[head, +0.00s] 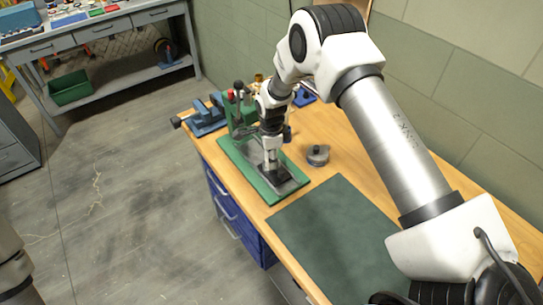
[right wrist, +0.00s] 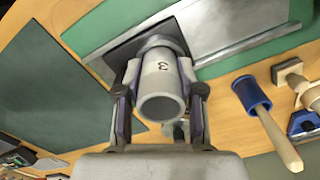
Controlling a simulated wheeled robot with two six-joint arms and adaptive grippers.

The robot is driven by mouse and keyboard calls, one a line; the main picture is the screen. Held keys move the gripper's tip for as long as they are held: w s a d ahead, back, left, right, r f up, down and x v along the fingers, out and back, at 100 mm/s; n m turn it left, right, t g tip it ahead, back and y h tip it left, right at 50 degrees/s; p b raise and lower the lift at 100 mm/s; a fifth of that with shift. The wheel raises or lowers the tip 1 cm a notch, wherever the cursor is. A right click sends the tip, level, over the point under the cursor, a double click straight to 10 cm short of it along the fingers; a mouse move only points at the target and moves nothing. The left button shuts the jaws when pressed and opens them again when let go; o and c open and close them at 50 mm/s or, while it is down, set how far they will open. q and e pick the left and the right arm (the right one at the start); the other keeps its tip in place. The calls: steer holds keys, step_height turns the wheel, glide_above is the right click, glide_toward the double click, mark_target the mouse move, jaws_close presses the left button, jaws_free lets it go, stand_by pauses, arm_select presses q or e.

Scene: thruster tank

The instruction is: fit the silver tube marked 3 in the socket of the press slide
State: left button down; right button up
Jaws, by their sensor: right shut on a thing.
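The silver tube marked 3 (right wrist: 161,82) is between the fingers of my right gripper (right wrist: 158,95), which is shut on it. The tube's open end faces the wrist camera. Its far end is at a round grey piece (right wrist: 162,44) on the press slide; I cannot tell whether it is inside the socket or just above it. In the head view the right gripper (head: 271,161) points down over the grey slide plate (head: 290,184) on the green press base (head: 234,158). The tube is hardly visible there. My left gripper is out of view.
A dark green mat (head: 335,240) covers the front of the wooden bench. A blue vise (head: 206,118) stands at the far left. A blue-headed mallet (right wrist: 252,95) lies near the press in the wrist view.

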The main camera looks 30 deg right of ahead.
steer(key=shift+f, duration=0.5)
steer(key=shift+s, duration=0.1)
steer(key=o, duration=1.1)
steer(key=shift+o, duration=0.7)
steer(key=shift+w, duration=0.2)
step_height(320, 180, up, 8)
